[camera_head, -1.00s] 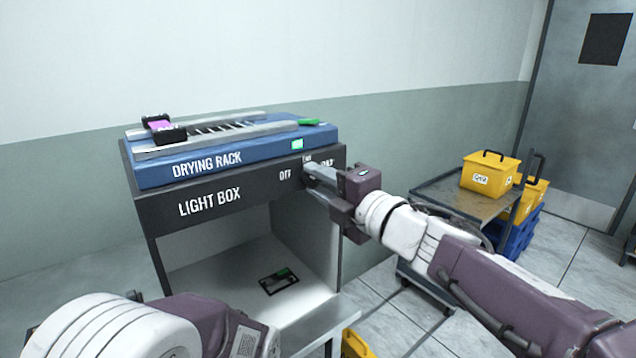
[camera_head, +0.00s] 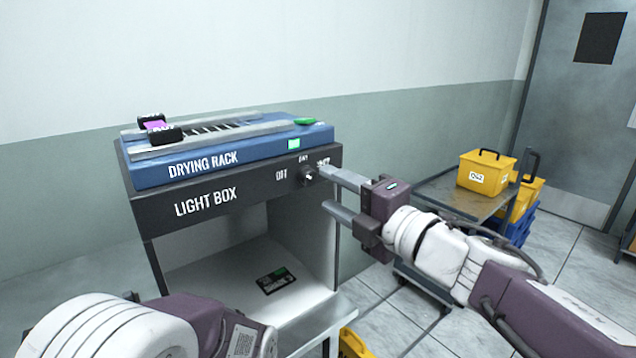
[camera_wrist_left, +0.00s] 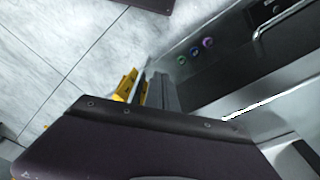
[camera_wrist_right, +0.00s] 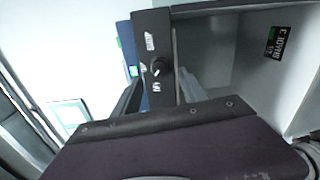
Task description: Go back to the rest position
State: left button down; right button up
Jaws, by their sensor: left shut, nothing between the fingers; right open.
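My right gripper (camera_head: 324,188) is open and empty in the head view. Its upper fingertip is just right of the black switch knob (camera_head: 308,177) on the light box (camera_head: 165,214), apart from it as far as I can tell. The knob also shows in the right wrist view (camera_wrist_right: 158,66), beyond the open fingers. My left arm shows at the bottom left of the head view, its gripper out of frame there. The left wrist view shows the left gripper (camera_wrist_left: 153,84) shut and empty, near a metal surface.
A blue drying rack (camera_head: 150,174) sits on the light box, with a black-ended purple piece (camera_head: 155,125) on top. A dark labelled card (camera_head: 275,281) lies inside the box. A cart (camera_head: 445,195) with a yellow bin (camera_head: 486,174) stands at the right, behind my right arm.

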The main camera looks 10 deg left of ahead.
jog(key=v, duration=0.3)
jog(key=shift+s+d, duration=0.15)
jog(key=shift+s, duration=0.05)
